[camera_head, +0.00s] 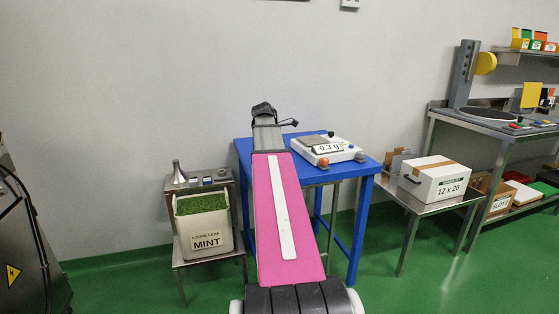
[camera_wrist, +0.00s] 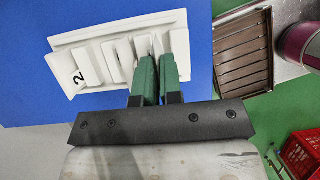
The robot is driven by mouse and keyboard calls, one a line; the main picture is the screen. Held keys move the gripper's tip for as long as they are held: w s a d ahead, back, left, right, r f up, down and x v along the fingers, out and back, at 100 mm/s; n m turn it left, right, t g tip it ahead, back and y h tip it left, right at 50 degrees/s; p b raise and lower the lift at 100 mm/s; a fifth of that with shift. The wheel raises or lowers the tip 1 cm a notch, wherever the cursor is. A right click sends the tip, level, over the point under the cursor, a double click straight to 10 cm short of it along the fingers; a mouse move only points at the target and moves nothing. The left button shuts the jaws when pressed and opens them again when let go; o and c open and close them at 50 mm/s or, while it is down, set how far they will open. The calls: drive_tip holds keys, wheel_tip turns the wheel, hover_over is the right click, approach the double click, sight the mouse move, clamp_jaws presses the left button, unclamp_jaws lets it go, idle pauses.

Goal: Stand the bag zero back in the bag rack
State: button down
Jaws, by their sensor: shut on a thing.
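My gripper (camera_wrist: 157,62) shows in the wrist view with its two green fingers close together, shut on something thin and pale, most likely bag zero. The fingers hide most of it, and its number cannot be read. The fingertips are at the right part of the white bag rack (camera_wrist: 62,74), which lies on the blue table (camera_wrist: 25,35). The rack has several slanted white pieces or slots and a "2" at its left end. I cannot tell whether the held thing is inside a slot. In the head view my arm hides the rack and the fingers.
A white scale (camera_head: 342,154) reading -0.3 g stands on the blue table, right of my arm. A mint bin (camera_head: 204,243) is at the left. A white carton (camera_head: 434,181) sits on a steel table at the right. The wrist view shows a slatted tray (camera_wrist: 243,55) and a red crate (camera_wrist: 300,155).

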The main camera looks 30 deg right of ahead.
drive_tip(key=shift+f, duration=1.95)
drive_tip(key=c, duration=1.3)
unclamp_jaws()
drive_tip(key=shift+o, duration=0.2)
drive_tip(key=v, duration=1.2)
drive_tip(key=shift+r, duration=0.1)
